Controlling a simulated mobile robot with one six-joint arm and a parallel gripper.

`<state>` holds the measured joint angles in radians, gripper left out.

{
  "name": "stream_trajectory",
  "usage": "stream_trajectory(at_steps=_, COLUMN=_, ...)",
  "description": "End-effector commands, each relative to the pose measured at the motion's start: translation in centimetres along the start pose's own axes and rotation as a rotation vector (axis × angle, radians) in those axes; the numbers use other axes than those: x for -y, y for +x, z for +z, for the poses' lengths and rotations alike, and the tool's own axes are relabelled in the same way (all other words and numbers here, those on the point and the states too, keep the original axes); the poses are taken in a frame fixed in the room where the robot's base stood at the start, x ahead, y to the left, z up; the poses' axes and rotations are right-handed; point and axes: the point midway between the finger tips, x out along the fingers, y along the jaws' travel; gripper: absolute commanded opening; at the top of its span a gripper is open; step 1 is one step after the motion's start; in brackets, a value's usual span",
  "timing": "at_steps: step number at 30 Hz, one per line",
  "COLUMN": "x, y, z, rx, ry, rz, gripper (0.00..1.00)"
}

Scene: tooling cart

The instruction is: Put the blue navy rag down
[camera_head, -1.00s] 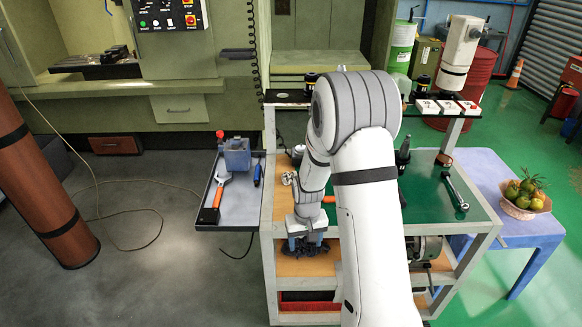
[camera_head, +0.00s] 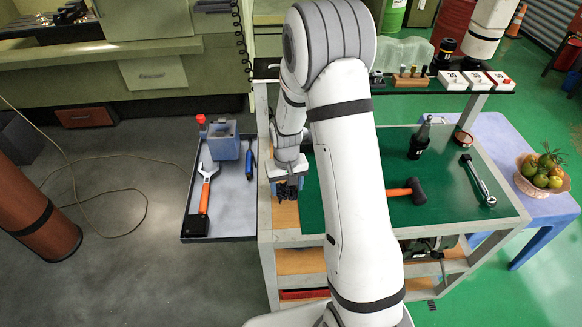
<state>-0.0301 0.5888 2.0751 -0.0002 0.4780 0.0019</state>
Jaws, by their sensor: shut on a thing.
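My gripper (camera_head: 288,186) points down over the left part of the cart top, above the wooden strip (camera_head: 286,214) beside the green mat. It is shut on the navy rag (camera_head: 288,192), a small dark bunched cloth that shows just below the fingers. Most of the rag is hidden by the gripper. I cannot tell for sure whether it touches the wood.
The green mat (camera_head: 445,222) holds a black-headed hammer (camera_head: 404,191), a dark bottle (camera_head: 419,141) and a wrench (camera_head: 477,180). My arm hides the middle.

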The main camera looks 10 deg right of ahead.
Motion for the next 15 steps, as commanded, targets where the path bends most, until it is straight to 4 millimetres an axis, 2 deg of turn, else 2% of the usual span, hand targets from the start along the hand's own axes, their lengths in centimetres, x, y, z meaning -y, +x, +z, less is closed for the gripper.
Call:
stream_trajectory(at_steps=8, x=-0.8, y=-0.3, z=0.0, rx=-0.002, ry=0.027, rz=0.000, gripper=0.41)
stream_trajectory(at_steps=11, x=-0.9, y=-1.4, z=0.1, rx=-0.007, ry=0.068, rz=-0.001, gripper=0.41)
stream_trajectory(at_steps=15, x=-1.0, y=-3.9, z=0.7, rx=-0.008, ry=0.154, rz=-0.003, gripper=0.41)
